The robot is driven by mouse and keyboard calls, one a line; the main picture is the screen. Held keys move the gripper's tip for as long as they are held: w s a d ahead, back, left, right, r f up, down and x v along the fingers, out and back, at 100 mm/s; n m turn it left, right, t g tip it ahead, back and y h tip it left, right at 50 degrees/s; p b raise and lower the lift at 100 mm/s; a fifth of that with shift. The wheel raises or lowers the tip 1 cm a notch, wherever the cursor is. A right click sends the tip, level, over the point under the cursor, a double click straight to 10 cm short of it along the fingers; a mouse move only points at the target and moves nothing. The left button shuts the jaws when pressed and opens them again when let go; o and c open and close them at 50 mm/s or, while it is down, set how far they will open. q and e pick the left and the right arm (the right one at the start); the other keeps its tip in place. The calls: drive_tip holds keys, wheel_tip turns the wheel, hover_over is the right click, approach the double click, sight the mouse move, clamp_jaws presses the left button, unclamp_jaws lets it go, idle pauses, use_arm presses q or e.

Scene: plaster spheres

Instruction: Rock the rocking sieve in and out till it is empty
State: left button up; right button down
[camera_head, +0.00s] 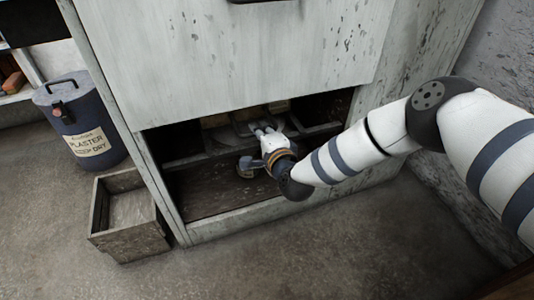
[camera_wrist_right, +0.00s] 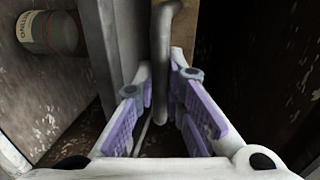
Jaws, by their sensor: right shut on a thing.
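The rocking sieve (camera_head: 225,143) shows in the head view as a dark frame inside the low opening of the cabinet. Its far part is in shadow, and I cannot tell what lies in it. My right gripper (camera_head: 262,130) reaches into the opening from the right. In the right wrist view, the purple-padded fingers of this gripper (camera_wrist_right: 163,115) are shut on a grey bent bar of the sieve (camera_wrist_right: 162,70), which runs between them. The fingers partly hide the bar's lower end. My left gripper is out of view.
The tall, chipped cabinet (camera_head: 230,55) surrounds the opening closely. An open wooden box (camera_head: 128,240) and a blue plaster bin (camera_head: 85,120) stand on the floor at left. A labelled tin (camera_wrist_right: 52,32) shows in the wrist view. The floor in front is clear.

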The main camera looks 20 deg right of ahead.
drive_tip(key=shift+w+r, duration=0.2)
drive_tip(key=shift+w, duration=0.05)
drive_tip(key=c, duration=1.7)
unclamp_jaws()
drive_tip(key=shift+w+f, duration=0.15)
drive_tip(key=shift+o, duration=0.2)
drive_tip(key=v, duration=1.2)
